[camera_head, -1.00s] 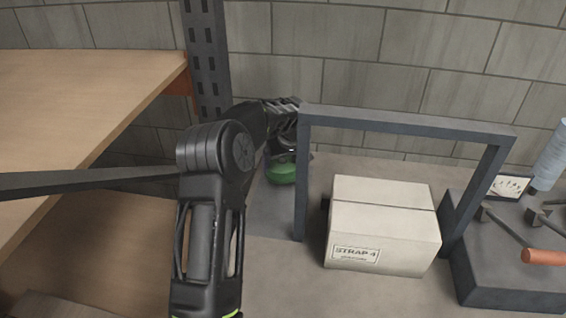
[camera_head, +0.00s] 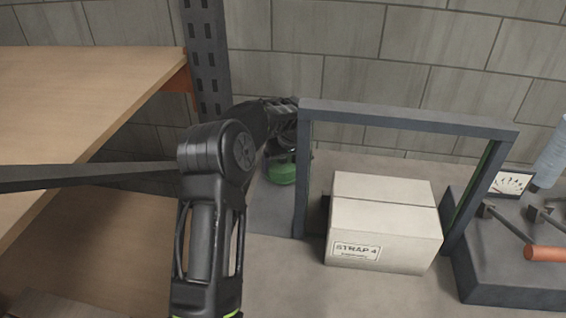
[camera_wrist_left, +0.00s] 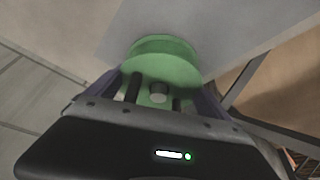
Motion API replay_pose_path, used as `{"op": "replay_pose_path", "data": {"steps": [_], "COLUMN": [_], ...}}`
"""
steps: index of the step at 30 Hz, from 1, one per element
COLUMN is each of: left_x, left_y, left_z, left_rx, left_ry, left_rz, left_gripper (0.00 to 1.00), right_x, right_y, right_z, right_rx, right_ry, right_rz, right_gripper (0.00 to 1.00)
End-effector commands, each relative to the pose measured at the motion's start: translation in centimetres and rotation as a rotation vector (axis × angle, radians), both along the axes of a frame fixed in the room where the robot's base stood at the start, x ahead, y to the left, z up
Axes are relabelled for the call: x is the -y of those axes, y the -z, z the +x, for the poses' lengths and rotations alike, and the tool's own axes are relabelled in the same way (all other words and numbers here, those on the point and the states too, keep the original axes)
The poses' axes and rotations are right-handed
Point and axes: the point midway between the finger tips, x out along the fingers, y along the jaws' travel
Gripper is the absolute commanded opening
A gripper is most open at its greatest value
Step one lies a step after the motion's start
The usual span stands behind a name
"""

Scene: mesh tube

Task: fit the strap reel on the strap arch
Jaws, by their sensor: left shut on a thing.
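The strap reel (camera_head: 281,172) is a green round spool, low behind the left post of the arch in the head view and partly hidden by my arm. It also shows in the left wrist view (camera_wrist_left: 160,67) between the finger sides. My left gripper (camera_head: 283,147) is shut on the reel; its fingertips are mostly hidden in the head view. The strap arch (camera_head: 400,117) is a dark grey frame standing over a white carton (camera_head: 383,212) labelled STRAP 4. A thin green strip (camera_head: 484,172) shows along the arch's right post. My right gripper is not in view.
A wooden shelf (camera_head: 90,85) with a dark perforated upright (camera_head: 207,60) stands at left. At right, a grey block (camera_head: 505,262) carries tools with an orange handle (camera_head: 545,254) and a small chart (camera_head: 511,183). A block wall closes the back.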

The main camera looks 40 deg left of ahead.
Motion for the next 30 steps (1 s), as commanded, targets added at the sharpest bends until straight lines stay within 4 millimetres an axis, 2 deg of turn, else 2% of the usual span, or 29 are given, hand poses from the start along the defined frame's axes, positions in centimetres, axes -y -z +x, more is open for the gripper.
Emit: {"op": "replay_pose_path", "data": {"steps": [26, 27, 30], "left_x": [-0.02, -0.02, -0.01], "left_y": [0.96, 0.88, 0.89], "left_z": [0.06, 0.06, 0.04], "left_rx": [0.002, 0.003, 0.002], "left_ry": [0.0, 0.001, 0.0], "left_rz": [0.001, 0.001, 0.001], "left_gripper": [0.25, 0.94, 1.0], "right_x": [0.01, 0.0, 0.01], "right_y": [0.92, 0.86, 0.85], "right_z": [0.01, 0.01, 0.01], "right_rx": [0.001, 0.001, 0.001], "right_ry": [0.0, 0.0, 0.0], "right_rz": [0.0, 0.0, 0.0], "right_gripper": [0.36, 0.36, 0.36]}}
